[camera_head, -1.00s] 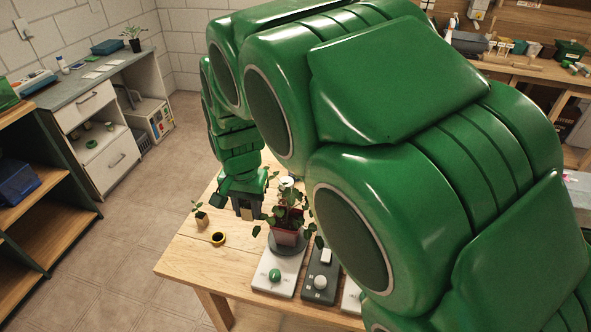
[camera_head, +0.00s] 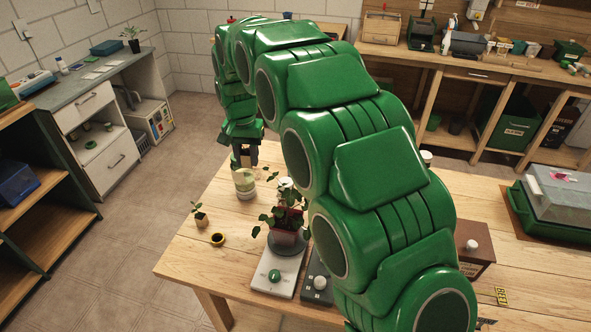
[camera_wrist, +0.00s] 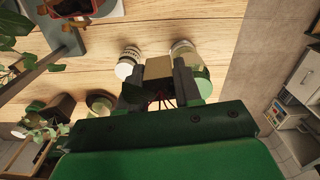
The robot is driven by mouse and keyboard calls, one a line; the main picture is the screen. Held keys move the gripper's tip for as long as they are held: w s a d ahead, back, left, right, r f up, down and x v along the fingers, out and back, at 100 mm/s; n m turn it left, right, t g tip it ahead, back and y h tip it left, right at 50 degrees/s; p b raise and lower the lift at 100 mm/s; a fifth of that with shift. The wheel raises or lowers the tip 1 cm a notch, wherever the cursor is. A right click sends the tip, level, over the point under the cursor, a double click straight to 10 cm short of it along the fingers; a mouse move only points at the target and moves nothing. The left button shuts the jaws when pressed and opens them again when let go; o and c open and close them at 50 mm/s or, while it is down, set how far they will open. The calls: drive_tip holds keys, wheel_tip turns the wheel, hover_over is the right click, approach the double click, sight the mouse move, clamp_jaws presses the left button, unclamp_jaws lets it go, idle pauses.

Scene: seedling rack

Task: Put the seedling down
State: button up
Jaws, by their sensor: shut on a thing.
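My gripper (camera_head: 245,158) is over the far left part of the wooden table, just behind and above a glass jar. In the wrist view its two dark fingers are shut on a small tan block-like pot (camera_wrist: 158,68), which I take to be the seedling's. Whether the pot touches the table is unclear.
The glass jar (camera_head: 244,184) stands close to my gripper. A larger potted plant (camera_head: 284,237) sits on a scale (camera_head: 273,274). Bare wood (camera_head: 205,258) shows at the front left.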

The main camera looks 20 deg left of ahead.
drive_tip(key=w+d+f+m, duration=0.1)
drive_tip(key=w+d, duration=0.3)
drive_tip(key=w, duration=0.6)
drive_tip(key=w+d+f+m, duration=0.1)
drive_tip(key=w+d, duration=0.3)
drive_tip(key=w, duration=0.5)
drive_tip(key=shift+w+d+f, duration=0.1)
drive_tip(key=shift+f, duration=6.8)
drive_tip(key=shift+f, duration=0.1)
drive_tip(key=o, duration=1)
wheel_tip(320, 180, up, 12)
